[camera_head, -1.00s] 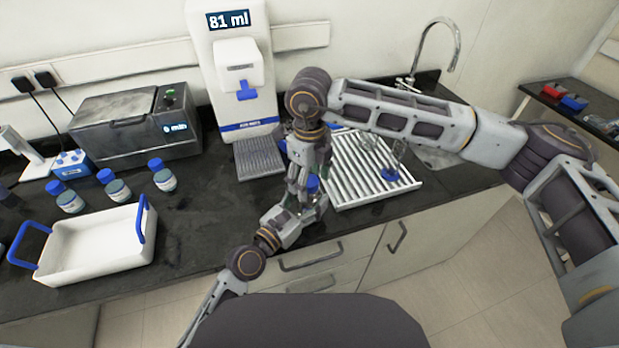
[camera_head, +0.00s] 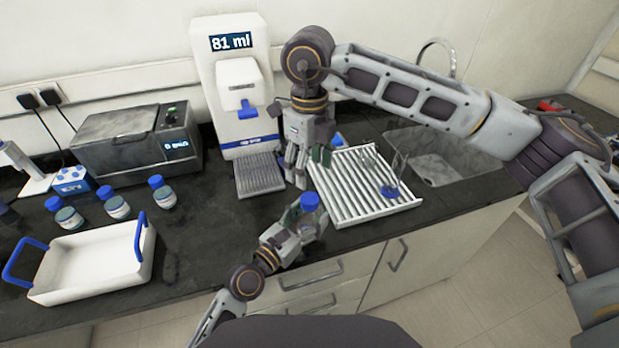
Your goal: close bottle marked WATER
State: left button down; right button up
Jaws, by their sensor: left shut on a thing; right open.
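My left gripper (camera_head: 306,220) is shut on a bottle near the counter's front edge. The bottle's blue cap (camera_head: 309,201) shows on top, but its body is mostly hidden by the fingers and no label can be read. I cannot tell how tightly the cap sits. My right gripper (camera_head: 308,167) is open and points down above and slightly behind the cap, apart from it.
A white drying rack (camera_head: 345,197) stands right of the grippers, with a sink (camera_head: 440,160) beyond. A dispenser (camera_head: 231,80) reads 81 ml. Several blue-capped bottles (camera_head: 163,191) stand left, behind a white tray (camera_head: 85,262). The middle counter is clear.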

jog(key=shift+r, duration=1)
pick_arm(q)
jog(key=shift+c, duration=1.7)
grip_release()
jog(key=shift+s+a, duration=0.1)
jog(key=shift+v, duration=5.75)
jog(key=shift+a, duration=0.15)
jog(key=shift+s+f, duration=0.1)
jog(key=shift+s, duration=0.05)
pick_arm(e)
jog(key=shift+s+f, duration=0.1)
